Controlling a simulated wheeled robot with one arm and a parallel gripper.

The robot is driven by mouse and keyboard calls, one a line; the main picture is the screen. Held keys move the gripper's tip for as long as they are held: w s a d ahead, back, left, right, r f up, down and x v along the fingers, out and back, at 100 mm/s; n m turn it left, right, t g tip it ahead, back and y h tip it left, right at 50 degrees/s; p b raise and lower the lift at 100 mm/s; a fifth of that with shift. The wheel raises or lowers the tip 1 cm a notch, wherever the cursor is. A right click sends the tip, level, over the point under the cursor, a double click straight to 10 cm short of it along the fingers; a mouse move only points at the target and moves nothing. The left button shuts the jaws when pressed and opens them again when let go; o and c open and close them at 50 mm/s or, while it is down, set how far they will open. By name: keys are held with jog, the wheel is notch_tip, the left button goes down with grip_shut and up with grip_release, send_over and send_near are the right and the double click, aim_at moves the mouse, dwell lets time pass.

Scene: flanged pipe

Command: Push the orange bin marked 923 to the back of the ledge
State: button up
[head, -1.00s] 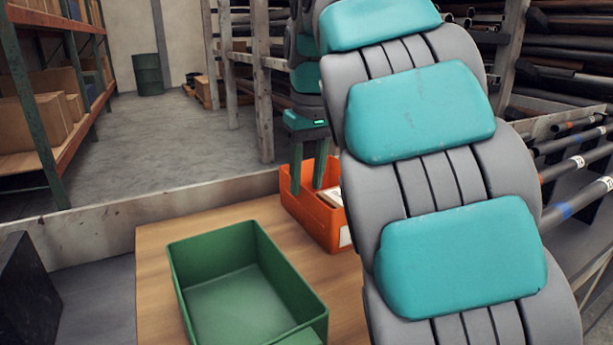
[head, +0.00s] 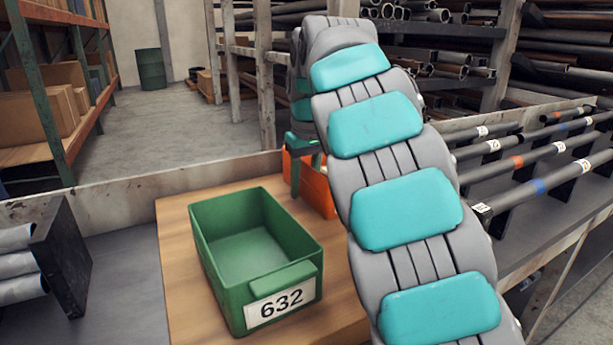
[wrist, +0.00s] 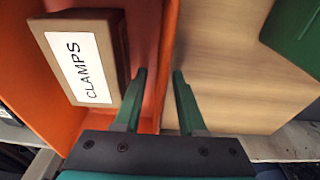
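The orange bin (head: 318,192) stands on the wooden ledge (head: 182,270), at its far side behind the green bin. My arm hides much of it in the head view, and its number does not show. In the wrist view the orange bin (wrist: 30,72) holds a brown box (wrist: 88,60) labelled CLAMPS. My gripper (wrist: 158,74) is open, with its fingers apart on either side of the bin's wall: the left finger inside, the right one outside over the wood. I cannot tell whether either finger touches the wall. In the head view my gripper (head: 306,165) is partly hidden.
A green bin (head: 250,240) marked 632 stands on the ledge in front and left of the orange bin. A low wall (head: 110,200) runs behind. Marked pipes (head: 540,155) lie on black supports at right, and grey pipes (head: 18,265) at left.

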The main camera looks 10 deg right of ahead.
jog(key=shift+f, duration=0.15)
grip_shut()
dwell(1.4)
